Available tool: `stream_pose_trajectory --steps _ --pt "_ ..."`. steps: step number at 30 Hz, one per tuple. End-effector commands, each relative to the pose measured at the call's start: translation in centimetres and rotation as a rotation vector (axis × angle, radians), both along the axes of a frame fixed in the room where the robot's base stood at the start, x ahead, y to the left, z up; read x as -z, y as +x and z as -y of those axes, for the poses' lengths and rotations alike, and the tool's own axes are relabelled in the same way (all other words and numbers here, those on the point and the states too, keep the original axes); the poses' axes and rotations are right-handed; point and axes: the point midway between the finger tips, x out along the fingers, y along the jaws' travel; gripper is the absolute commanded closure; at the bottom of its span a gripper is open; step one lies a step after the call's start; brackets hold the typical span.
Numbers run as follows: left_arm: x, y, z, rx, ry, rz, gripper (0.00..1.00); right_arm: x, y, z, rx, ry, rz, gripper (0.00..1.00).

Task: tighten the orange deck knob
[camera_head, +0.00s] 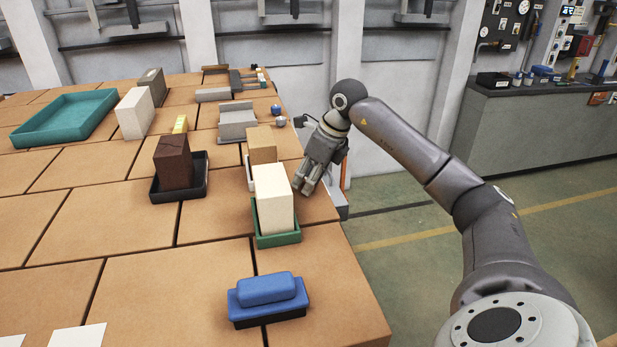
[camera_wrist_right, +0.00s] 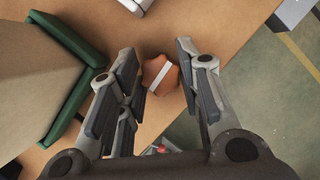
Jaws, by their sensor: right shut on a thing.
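The orange deck knob (camera_wrist_right: 160,77), with a white stripe across its top, sits on the tan deck in the right wrist view. My right gripper (camera_wrist_right: 160,72) has its fingers on either side of the knob and is shut on it. In the head view my right gripper (camera_head: 305,187) points down at the deck's right edge, beside the cream block (camera_head: 273,200); the knob is hidden there. My left gripper is in neither view.
The cream block stands in a green tray (camera_head: 278,240) close left of my right gripper; the tray's rim (camera_wrist_right: 72,38) shows in the wrist view. A tan block (camera_head: 262,146) stands behind. A blue block (camera_head: 266,290) lies in front. Open floor is to the right.

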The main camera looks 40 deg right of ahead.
Motion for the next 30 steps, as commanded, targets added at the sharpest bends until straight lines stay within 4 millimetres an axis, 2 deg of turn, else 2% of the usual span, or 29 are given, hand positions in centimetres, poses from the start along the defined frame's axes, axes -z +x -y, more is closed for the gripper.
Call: stream_pose_trajectory --steps 11,12,17,26,30 --pt "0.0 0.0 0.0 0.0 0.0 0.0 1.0 -0.1 0.0 0.0 0.039 0.0 0.002 0.91" --pt "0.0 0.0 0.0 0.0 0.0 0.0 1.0 -0.1 0.0 0.0 0.039 0.0 0.002 0.65" --pt "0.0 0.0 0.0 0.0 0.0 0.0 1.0 -0.1 0.0 0.0 0.038 -0.001 0.002 0.46" --pt "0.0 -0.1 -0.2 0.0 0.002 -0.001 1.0 -0.1 0.0 0.0 0.038 0.0 0.001 0.46" --pt "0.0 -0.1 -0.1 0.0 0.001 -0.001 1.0 -1.2 -0.3 0.2 0.039 -0.002 0.005 0.46"
